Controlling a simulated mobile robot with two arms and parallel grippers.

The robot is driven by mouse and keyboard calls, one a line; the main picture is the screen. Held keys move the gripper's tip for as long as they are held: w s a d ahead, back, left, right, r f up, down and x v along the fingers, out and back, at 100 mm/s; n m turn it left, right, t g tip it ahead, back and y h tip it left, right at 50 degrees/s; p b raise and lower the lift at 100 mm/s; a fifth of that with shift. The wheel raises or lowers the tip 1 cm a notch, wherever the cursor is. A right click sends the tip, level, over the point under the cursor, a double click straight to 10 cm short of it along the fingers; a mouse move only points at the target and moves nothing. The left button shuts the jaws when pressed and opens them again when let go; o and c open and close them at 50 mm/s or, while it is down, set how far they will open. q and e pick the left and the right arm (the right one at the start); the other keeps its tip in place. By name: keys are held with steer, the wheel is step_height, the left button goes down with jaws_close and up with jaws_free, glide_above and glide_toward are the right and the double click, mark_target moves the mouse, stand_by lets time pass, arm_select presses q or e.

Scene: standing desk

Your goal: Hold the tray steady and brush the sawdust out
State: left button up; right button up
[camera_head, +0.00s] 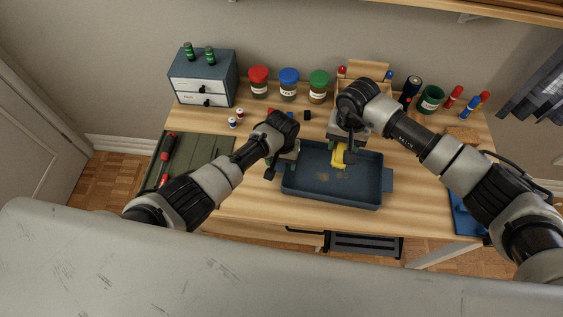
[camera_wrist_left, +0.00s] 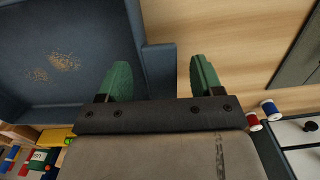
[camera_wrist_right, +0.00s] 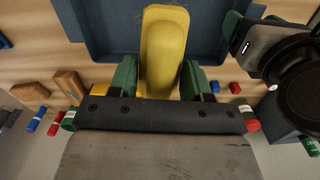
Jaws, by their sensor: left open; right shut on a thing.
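The dark blue tray (camera_head: 310,190) lies on the wooden desk with a tab at each short end. Sawdust (camera_wrist_left: 62,62) lies in small tan patches on its floor. My left gripper (camera_wrist_left: 161,75) is open at the tray's left end. Its green fingers stand on either side of the left tab (camera_wrist_left: 160,65), apart from it as far as I can see. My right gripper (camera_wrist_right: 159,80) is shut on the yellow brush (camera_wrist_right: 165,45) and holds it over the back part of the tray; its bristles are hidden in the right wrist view.
A blue drawer cabinet (camera_head: 203,80) and several lidded jars (camera_head: 288,84) stand along the back. A green mat (camera_head: 200,150) with red-handled tools lies left. A blue object (camera_head: 466,218) lies at the right front. Bare desk shows in front of the tray.

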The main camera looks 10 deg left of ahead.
arm_select(q)
steer(key=shift+f, duration=0.95)
steer(key=c, duration=1.1)
steer(key=shift+c, duration=0.2)
